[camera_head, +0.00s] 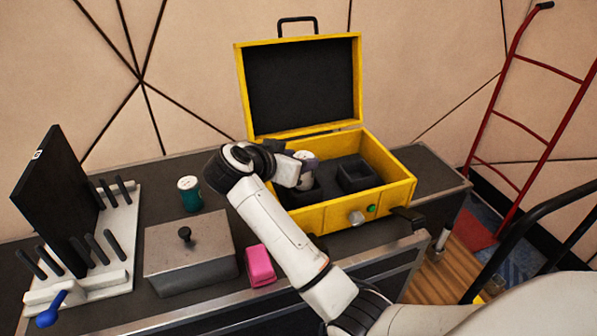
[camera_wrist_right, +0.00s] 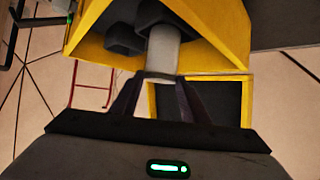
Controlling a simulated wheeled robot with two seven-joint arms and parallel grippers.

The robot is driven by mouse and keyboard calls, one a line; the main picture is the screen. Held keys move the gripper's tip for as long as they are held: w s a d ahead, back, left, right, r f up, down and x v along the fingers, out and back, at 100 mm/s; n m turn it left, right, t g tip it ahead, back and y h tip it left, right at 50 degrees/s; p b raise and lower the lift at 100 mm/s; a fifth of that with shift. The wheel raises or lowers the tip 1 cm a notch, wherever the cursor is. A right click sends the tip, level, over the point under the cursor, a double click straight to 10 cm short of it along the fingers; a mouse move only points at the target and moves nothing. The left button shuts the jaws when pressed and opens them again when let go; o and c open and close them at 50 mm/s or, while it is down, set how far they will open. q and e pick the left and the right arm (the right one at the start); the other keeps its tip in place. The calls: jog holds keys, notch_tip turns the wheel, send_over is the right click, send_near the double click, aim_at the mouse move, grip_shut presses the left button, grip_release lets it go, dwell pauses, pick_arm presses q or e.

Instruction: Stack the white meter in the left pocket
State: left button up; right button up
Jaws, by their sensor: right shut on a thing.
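The white meter (camera_head: 307,167) is a small white cylinder at the left pocket (camera_head: 303,194) of the open yellow case (camera_head: 325,217). My right gripper (camera_head: 294,171) is shut on it, reaching in from the left front. In the right wrist view, the meter (camera_wrist_right: 163,50) stands out between the fingers (camera_wrist_right: 158,88), its far end at a dark pocket. I cannot tell whether it touches the pocket floor. The right pocket (camera_head: 357,177) is a dark square holder and looks empty. My left gripper is out of view.
A teal can with a white top (camera_head: 190,195), a grey lidded box (camera_head: 190,250) and a pink block (camera_head: 260,266) stand left of the case. A white rack with a black panel (camera_head: 60,200) is at far left. A red hand truck (camera_head: 515,120) stands at right.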

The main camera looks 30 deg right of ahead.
jog(key=shift+f, duration=1.35)
jog(key=shift+f, duration=0.25)
jog(key=o, duration=1.5)
jog(key=shift+f, duration=0.15)
jog(key=shift+r, duration=0.3)
jog(key=v, duration=1.2)
jog(key=shift+p, duration=0.4)
